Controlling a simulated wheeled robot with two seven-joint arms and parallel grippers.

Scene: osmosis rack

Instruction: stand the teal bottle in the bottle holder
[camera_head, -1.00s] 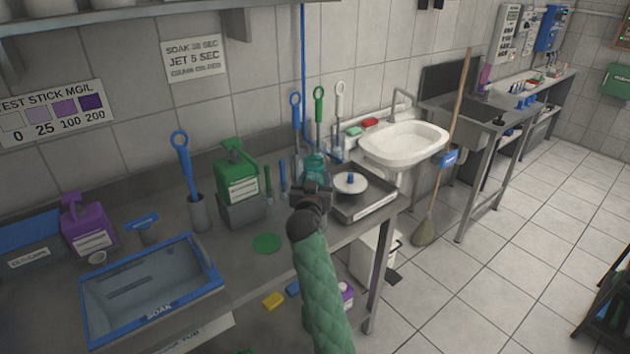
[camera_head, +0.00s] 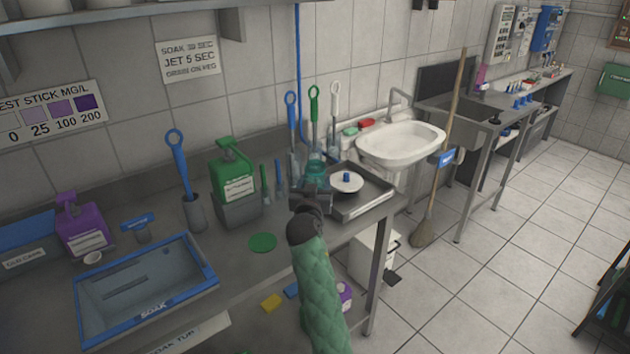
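The teal bottle (camera_head: 316,168) is at the back of the steel counter, in front of the upright brushes and left of the tray. My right gripper (camera_head: 312,188), on the green-sleeved arm from the bottom, is right in front of the bottle and overlaps its lower part. The fingertips are hidden, so I cannot tell whether they grip it. I cannot clearly make out the bottle holder; the area behind the gripper is partly hidden. My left gripper is not in view.
A steel tray (camera_head: 375,199) with a white round lid (camera_head: 347,181) lies right of the gripper. A green jug (camera_head: 232,172), a brush pot (camera_head: 195,212), a green disc (camera_head: 262,242) and a blue-rimmed soak tub (camera_head: 205,270) stand to the left. A sink (camera_head: 402,140) is at the right.

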